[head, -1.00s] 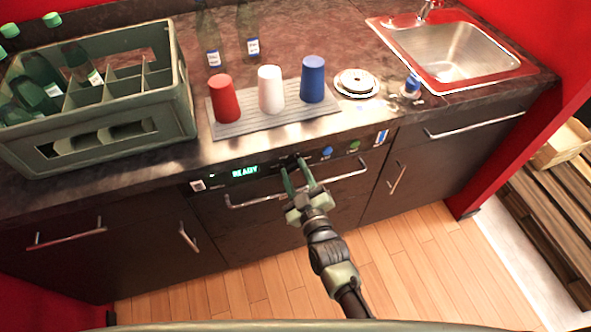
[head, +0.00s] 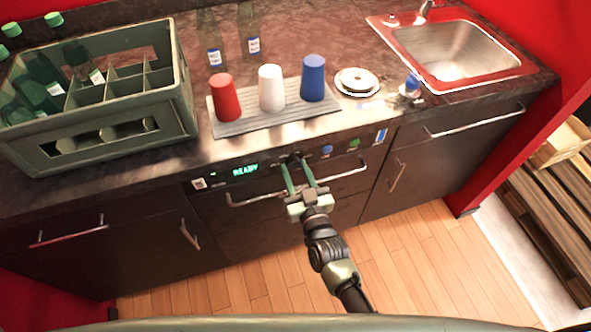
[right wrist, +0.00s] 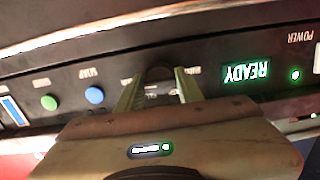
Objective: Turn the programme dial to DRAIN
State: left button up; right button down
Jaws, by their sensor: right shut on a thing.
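The dark programme dial (right wrist: 158,74) sits on the black control panel (right wrist: 215,78) of the dishwasher front. My right gripper (head: 292,161) reaches up from below in the head view, its two green fingers at the panel. In the right wrist view my right gripper (right wrist: 159,82) is shut on the dial, one finger on each side. The dial's pointer is hidden, and the labels around it are partly covered and too small to read. The green display (head: 245,170) reads READY. My left gripper is not in view.
A blue button (head: 327,151) and a green button (head: 354,143) are right of the dial. The door handle (head: 240,201) runs below the panel. Red, white and blue cups stand on a grey mat (head: 232,128) above. A bottle crate (head: 160,120) stands left, a sink (head: 455,50) right.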

jog(key=c, duration=0.9)
grip_release()
jog(key=v, duration=0.7)
jog(key=shift+s+d, duration=0.1)
jog(key=shift+s, duration=0.25)
